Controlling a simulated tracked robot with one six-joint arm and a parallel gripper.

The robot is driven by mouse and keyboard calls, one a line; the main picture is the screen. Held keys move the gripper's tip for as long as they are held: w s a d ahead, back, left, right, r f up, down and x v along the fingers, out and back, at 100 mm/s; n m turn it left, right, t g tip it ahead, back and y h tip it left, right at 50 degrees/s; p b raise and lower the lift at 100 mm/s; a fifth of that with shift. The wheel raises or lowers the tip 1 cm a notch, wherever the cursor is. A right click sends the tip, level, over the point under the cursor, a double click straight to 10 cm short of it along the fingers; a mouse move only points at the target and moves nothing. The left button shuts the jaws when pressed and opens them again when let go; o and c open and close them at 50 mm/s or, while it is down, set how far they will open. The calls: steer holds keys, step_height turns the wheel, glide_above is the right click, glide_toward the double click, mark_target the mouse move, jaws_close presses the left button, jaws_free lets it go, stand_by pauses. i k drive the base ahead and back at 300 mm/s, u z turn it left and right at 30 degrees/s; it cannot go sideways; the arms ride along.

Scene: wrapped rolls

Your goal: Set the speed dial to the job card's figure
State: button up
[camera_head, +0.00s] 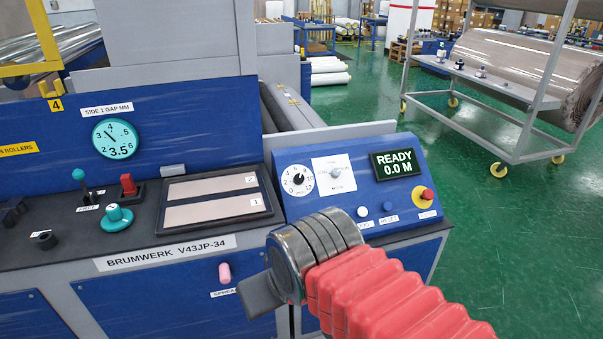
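The speed dial appears to be the round white dial (298,180) with a black knob, at the left of the blue control panel (290,218). Figures up to 12 ring it; the knob's exact setting is too small to read. My gripper (258,295) is at the lower middle, in front of and below the panel, apart from the dial. Its dark grey end points left, and my red ribbed sleeve runs to the lower right. I cannot tell whether its fingers are open. I cannot make out a job card in this view.
Beside the dial are a selector knob on a white plate (335,173), a display (397,164) reading READY 0.0 M, small buttons and a red stop button (427,194). A two-panel tray (212,200), teal lever (82,180) and teal knob (115,215) lie left. A trolley (530,90) stands right.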

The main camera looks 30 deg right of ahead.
mark_target(299, 178)
steer(key=i, duration=0.85)
steer(key=u, duration=0.05)
